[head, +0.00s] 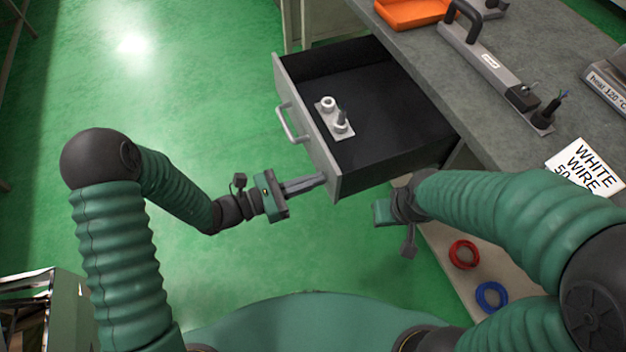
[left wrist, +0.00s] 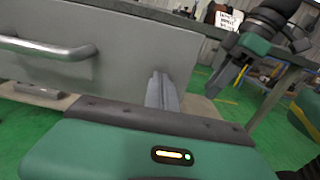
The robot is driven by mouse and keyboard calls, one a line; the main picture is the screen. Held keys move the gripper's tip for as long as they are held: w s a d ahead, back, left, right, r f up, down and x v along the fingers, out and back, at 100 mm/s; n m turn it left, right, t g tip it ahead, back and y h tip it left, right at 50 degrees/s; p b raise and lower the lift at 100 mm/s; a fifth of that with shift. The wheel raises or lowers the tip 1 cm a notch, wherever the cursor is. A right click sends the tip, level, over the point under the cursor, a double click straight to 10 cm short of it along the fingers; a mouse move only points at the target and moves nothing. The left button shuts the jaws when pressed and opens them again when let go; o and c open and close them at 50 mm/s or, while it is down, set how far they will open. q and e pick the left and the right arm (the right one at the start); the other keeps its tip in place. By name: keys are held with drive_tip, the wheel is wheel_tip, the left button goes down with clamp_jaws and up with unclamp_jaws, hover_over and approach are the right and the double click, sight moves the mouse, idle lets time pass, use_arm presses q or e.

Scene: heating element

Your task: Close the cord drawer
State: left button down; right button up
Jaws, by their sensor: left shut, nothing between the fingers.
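The drawer (head: 385,150) stands pulled out from under the grey workbench. Its light grey front panel (head: 308,130) carries a bar handle (head: 289,123) and faces left in the head view. Inside lies a small metal plate with two round posts (head: 335,118). My left gripper (head: 322,179) is shut and empty, its fingertips at the near end of the front panel; I cannot tell if they touch. In the left wrist view the fingers (left wrist: 161,92) show against the panel (left wrist: 120,50), right of the handle (left wrist: 45,47). My right gripper (head: 378,212) is right of the drawer's near corner, its fingers hidden.
The workbench top (head: 440,75) holds an orange tray (head: 412,12), a long metal bar device (head: 490,62) and a WHITE WIRE sign (head: 585,168). A red ring (head: 464,254) and a blue ring (head: 491,297) lie on a lower shelf. The green floor left of the drawer is clear.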

use_arm(q)
drive_tip(key=shift+d, duration=0.15)
use_arm(e)
drive_tip(key=shift+d, duration=0.15)
use_arm(q)
drive_tip(key=shift+d, duration=0.15)
